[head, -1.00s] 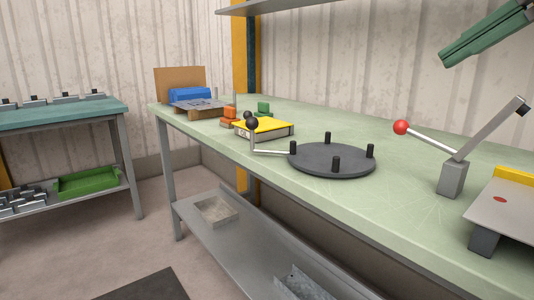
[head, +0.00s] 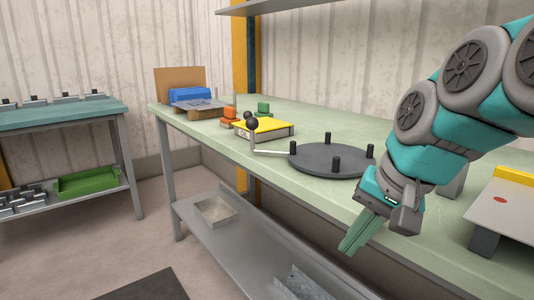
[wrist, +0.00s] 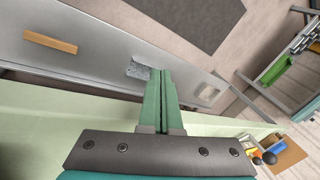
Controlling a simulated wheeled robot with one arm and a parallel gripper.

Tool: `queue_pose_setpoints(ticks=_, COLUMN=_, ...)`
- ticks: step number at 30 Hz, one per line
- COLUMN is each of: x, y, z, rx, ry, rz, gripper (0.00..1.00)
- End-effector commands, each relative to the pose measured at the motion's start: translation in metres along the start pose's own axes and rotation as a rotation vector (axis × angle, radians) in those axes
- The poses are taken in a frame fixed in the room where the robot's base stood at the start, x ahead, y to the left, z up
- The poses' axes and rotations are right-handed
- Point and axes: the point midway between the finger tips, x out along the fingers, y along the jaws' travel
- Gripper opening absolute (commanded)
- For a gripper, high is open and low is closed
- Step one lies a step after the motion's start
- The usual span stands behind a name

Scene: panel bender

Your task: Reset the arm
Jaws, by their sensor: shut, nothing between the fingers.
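My gripper (head: 358,232) is at the right in the head view, in front of the bench's front edge and pointing down to the left. Its two green fingers are together with nothing between them. They also show in the wrist view (wrist: 158,100), with the lower shelf beyond them. My arm comes in from the right edge of the head view and hides the red-knobbed lever and part of the bench.
The light green bench (head: 250,168) bears a dark round turntable (head: 330,162) with upright pegs, a yellow-topped box (head: 264,127) and a grey plate (head: 505,205). A lower shelf (head: 240,245) holds a shallow tray (head: 214,211). A second table (head: 60,115) stands left.

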Motion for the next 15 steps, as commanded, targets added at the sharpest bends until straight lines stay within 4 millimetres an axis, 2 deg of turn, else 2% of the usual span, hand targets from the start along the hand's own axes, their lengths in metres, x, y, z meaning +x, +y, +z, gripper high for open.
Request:
queue_pose_setpoints(ticks=1, x=0.020, y=0.009, z=0.015, rx=-0.033, ry=-0.032, rz=0.037, gripper=0.00)
queue_pose_setpoints(ticks=6, x=0.077, y=0.048, z=0.057, rx=-0.151, ry=-0.123, rz=0.152, gripper=0.00)
queue_pose_setpoints(ticks=12, x=0.131, y=0.105, z=0.113, rx=-0.292, ry=-0.239, rz=0.276, gripper=0.00)
queue_pose_setpoints(ticks=15, x=0.149, y=0.132, z=0.137, rx=-0.351, ry=-0.294, rz=0.323, gripper=0.00)
